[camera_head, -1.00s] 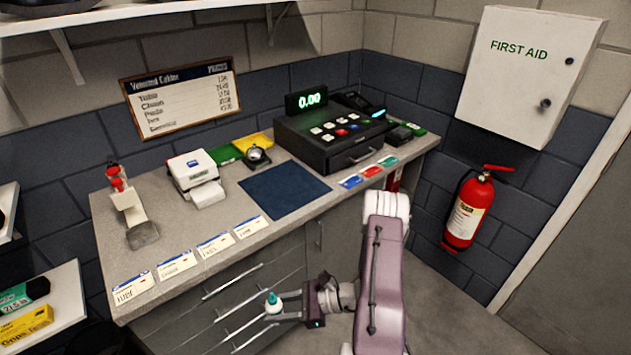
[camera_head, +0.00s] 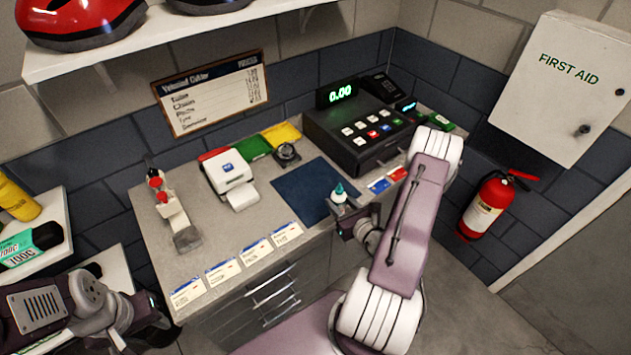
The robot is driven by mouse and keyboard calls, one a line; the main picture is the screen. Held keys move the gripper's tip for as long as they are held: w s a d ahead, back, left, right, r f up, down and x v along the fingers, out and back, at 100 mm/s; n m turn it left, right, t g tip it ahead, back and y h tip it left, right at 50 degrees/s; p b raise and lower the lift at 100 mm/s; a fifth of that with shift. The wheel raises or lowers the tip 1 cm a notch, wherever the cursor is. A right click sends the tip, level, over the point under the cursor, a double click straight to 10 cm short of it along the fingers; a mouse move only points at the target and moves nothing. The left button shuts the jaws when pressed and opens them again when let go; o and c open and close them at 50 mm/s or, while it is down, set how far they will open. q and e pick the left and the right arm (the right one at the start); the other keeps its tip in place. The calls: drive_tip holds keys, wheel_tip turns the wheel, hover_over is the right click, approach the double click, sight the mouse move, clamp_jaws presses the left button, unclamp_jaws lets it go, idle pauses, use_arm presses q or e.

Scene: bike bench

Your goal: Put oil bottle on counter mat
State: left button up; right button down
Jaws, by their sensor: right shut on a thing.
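The oil bottle (camera_head: 339,192), white with a teal cap, is upright in my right gripper (camera_head: 342,208). The gripper is shut on it; its fingers are mostly hidden behind the bottle and the gripper body. The counter mat (camera_head: 299,193) is a dark blue square lying flat on the counter, bare. The bottle appears in front of the mat's right front part; I cannot tell whether it is over the mat or touching it. My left gripper (camera_head: 152,326) is low at the left, dark and partly cut off by shadow; its fingers are not clear.
The cash register (camera_head: 359,130) stands behind and right of the mat. A card printer or terminal (camera_head: 229,181) and a round dark item (camera_head: 287,153) are to its left and back. Price cards (camera_head: 255,254) line the front edge. A fire extinguisher (camera_head: 488,205) hangs at right.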

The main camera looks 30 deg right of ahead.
drive_tip(key=w+d+f+b, duration=0.1)
drive_tip(key=w+f+b, duration=0.1)
drive_tip(key=b, duration=0.3)
drive_tip(key=w+d+f+b, duration=0.1)
drive_tip(key=w+f+b, duration=0.1)
drive_tip(key=w+b, duration=0.2)
drive_tip(key=w+d+f+b, duration=0.2)
drive_tip(key=w+b, duration=0.1)
drive_tip(key=b, duration=0.4)
drive_tip(key=shift+w+d+f, duration=0.1)
drive_tip(key=shift+w+f, duration=0.1)
drive_tip(key=shift+w, duration=0.2)
drive_tip(key=shift+w+d+f, duration=0.25)
drive_tip(key=shift+w, duration=0.1)
wheel_tip(320, 180, down, 3)
drive_tip(key=shift+s+a+f, duration=0.1)
drive_tip(key=shift+a+f, duration=0.05)
drive_tip(key=shift+f, duration=0.4)
